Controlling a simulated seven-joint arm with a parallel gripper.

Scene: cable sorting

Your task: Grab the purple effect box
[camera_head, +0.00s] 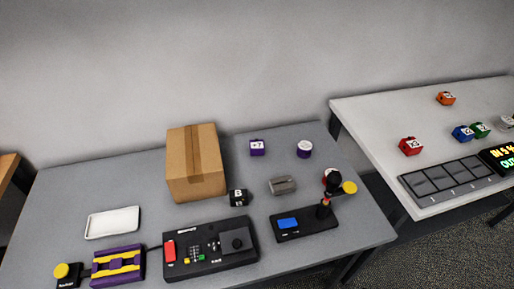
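A small purple box (257,147) with a white marked top stands on the grey table near its back edge, right of the cardboard box. It looks like the small coloured boxes on the other table. A round purple item (304,150) with a white top stands to its right, apart from it. A larger purple and yellow block (118,266) lies at the front left. My gripper is not seen in this view.
A tall cardboard box (195,163) stands left of the purple box. A black cube (239,197), a grey block (283,185) and black devices (210,249) (304,222) lie in front. A white tray (112,222) is at left. Red (411,146), blue and green boxes stand on the right table.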

